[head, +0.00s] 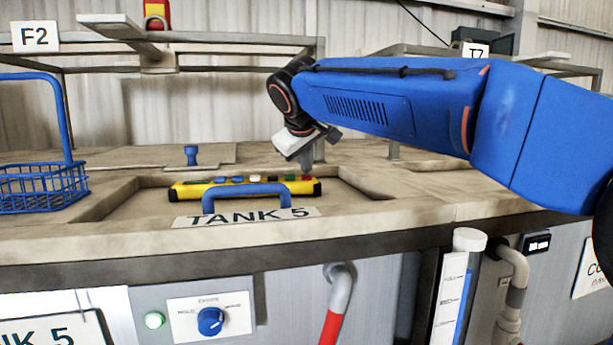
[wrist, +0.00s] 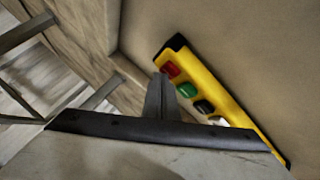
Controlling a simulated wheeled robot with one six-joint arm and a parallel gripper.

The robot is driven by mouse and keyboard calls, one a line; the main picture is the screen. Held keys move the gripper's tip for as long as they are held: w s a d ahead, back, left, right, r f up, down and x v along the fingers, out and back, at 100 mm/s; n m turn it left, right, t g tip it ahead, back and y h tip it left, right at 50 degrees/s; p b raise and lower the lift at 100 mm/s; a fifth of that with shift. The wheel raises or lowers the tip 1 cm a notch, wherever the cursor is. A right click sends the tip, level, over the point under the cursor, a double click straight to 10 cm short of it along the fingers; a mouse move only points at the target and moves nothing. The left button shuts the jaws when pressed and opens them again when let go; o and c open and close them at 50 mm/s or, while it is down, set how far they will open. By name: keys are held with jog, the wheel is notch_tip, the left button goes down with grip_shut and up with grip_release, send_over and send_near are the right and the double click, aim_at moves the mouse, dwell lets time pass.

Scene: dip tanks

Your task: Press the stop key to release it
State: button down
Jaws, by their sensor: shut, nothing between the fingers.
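A yellow key pendant with black ends (head: 190,190) lies flat in the recess of the tank lid. It also shows in the wrist view (wrist: 225,85). Its keys run in a row; the red key (wrist: 169,70) is at one end, at the right in the head view. Next to it are a green key (wrist: 187,90), a black key (wrist: 204,107) and a white key (wrist: 219,121). My gripper (head: 306,168) is shut and empty, pointing down at the pendant's right end. In the wrist view its tip (wrist: 160,78) appears beside the red key; contact cannot be told.
A blue handle (head: 247,188) arches in front of the pendant, above the TANK 5 label (head: 248,217). A blue wire basket (head: 42,190) stands at the left. A small blue knob (head: 191,154) stands behind. A rail with posts runs along the back.

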aim_at(306, 177)
jog(key=shift+r, duration=0.75)
jog(key=shift+r, duration=2.55)
